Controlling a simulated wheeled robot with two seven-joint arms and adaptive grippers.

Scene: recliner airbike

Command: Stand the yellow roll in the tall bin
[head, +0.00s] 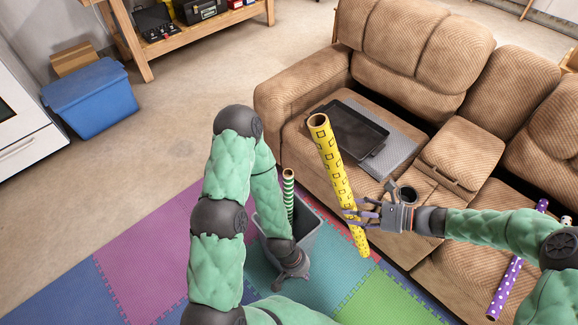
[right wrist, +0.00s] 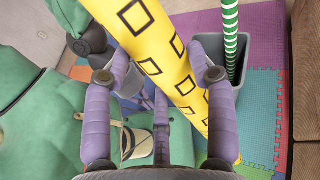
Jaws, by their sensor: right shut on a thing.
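The yellow roll (head: 337,175) with black square outlines is tilted, its open top end leaning left, beside the sofa. My right gripper (head: 362,214) is shut on its lower part; the roll also crosses between the purple fingers in the right wrist view (right wrist: 165,70). The tall grey bin (head: 312,238) stands on the mat, left of the roll's lower end, and shows in the right wrist view (right wrist: 243,75). A green-and-white striped roll (head: 289,195) stands in it. My left gripper (head: 291,277) is at the bin's near side; its fingers are too unclear to judge. My left arm hides part of the bin.
A brown sofa (head: 290,92) fills the right side, with a dark tray (head: 350,132) on its seat. A purple dotted roll (head: 507,285) lies on the sofa at far right. A blue crate (head: 92,98) stands at far left. Open floor lies between.

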